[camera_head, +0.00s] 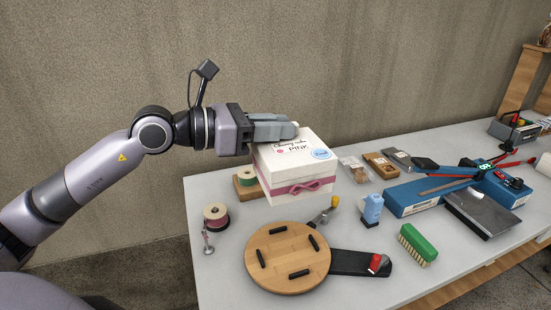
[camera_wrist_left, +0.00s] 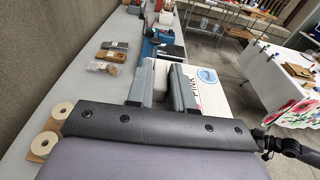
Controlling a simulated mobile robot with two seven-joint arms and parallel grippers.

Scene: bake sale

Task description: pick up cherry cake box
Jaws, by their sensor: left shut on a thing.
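The cherry cake box (camera_head: 294,164) is a white box with a pink ribbon and bow, lettering and a blue round label on its lid. It stands upright on the table, behind the round wooden board. My left gripper (camera_head: 292,130) reaches in from the left at the box's upper back edge and is shut on it. In the left wrist view, the fingers (camera_wrist_left: 163,82) sit on either side of part of the box, and its white lid (camera_wrist_left: 216,92) shows to their right. The fingers hide the box's back edge. My right gripper is not in view.
The round wooden board (camera_head: 287,258) with dark strips lies in front of the box. A ribbon spool (camera_head: 216,216) and another spool (camera_head: 247,178) stand close on the left. A wall rises behind.

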